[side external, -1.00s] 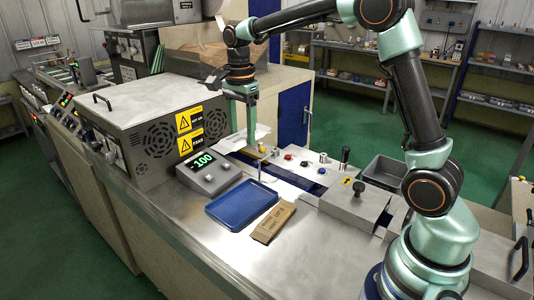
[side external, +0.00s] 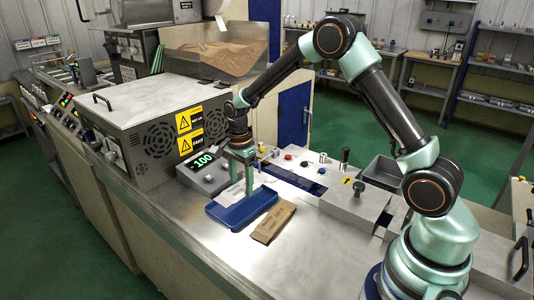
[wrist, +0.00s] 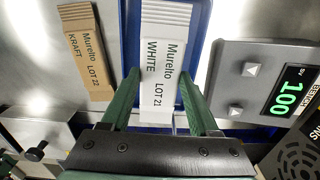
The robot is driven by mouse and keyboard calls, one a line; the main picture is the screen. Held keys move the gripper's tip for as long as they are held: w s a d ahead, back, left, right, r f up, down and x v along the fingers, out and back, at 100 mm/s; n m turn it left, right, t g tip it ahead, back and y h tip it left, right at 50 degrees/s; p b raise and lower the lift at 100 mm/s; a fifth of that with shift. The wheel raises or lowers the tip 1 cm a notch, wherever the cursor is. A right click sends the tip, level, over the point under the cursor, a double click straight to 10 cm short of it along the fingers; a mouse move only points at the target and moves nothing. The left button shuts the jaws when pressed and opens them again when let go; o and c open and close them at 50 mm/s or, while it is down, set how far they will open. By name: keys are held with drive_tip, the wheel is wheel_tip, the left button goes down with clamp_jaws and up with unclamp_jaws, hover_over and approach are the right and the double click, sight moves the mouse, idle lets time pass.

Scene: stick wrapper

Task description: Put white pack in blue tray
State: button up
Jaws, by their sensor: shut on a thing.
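The white pack (wrist: 164,50), lettered "Murello WHITE LOT 21", is between the green fingers of my gripper (wrist: 161,78) in the wrist view. The fingers are shut on its sides. The blue tray (wrist: 208,30) shows behind the pack along both sides. In the side view my gripper (side external: 243,183) points down over the back part of the blue tray (side external: 250,211). The pack is hard to make out there, partly hidden by the fingers. I cannot tell whether it touches the tray floor.
A brown kraft pack (side external: 273,222) lies just right of the tray. A machine with buttons (side external: 297,168) is at the back right. The steel bench in front is clear.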

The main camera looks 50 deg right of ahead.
sight(241, 186)
drive_tip(key=shift+f, duration=2.15)
drive_tip(key=shift+f, duration=0.15)
drive_tip(key=o, duration=1.3)
